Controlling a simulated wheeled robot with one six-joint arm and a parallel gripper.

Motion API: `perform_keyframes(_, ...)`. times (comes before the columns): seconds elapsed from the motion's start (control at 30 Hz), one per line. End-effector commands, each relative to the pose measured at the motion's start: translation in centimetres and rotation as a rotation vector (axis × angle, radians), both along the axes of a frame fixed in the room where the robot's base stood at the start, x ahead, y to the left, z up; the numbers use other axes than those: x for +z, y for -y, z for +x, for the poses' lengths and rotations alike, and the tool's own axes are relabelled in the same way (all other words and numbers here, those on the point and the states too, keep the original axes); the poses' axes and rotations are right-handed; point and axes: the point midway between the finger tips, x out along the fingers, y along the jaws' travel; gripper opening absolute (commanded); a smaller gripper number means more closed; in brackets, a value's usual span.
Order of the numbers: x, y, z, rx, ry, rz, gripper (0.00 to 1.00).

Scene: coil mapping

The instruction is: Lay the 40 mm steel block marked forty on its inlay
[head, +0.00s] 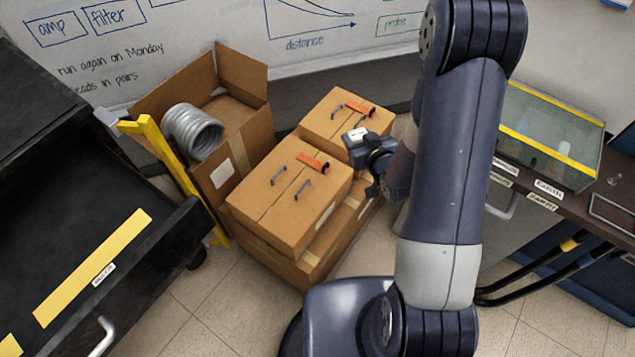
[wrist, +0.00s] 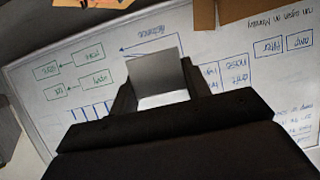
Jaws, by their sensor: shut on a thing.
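My gripper (head: 358,146) is raised in front of the cardboard boxes in the head view, at the end of my arm. In the wrist view its dark jaws (wrist: 156,92) are shut on a plain grey steel block (wrist: 155,72), which sticks out beyond the fingers. In the head view the block shows only as a small pale patch (head: 357,134) at the jaws. I cannot read a marking on it in either view. I cannot make out an inlay in either view.
Stacked cardboard boxes (head: 285,215) stand in the middle. An open box with a coil (head: 193,132) stands left of them, beside a yellow frame (head: 165,150). A black open drawer (head: 130,262) is at left. A glass case (head: 548,135) stands on the right bench.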

Motion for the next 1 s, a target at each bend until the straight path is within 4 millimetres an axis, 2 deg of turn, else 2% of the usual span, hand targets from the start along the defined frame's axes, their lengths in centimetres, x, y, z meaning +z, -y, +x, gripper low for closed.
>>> perform_keyframes(0.03, -2.1, -0.2, 0.3, 0.029, 0.005, 0.000, 0.18)
perform_keyframes(0.5, -10.8, -1.7, 0.4, 0.328, 0.003, 0.001, 0.18)
perform_keyframes(0.8, -17.0, -1.2, -0.4, 0.500, 0.001, 0.001, 0.18)
perform_keyframes(1.0, -20.0, -0.6, -1.0, 0.581, 0.000, 0.002, 0.18)
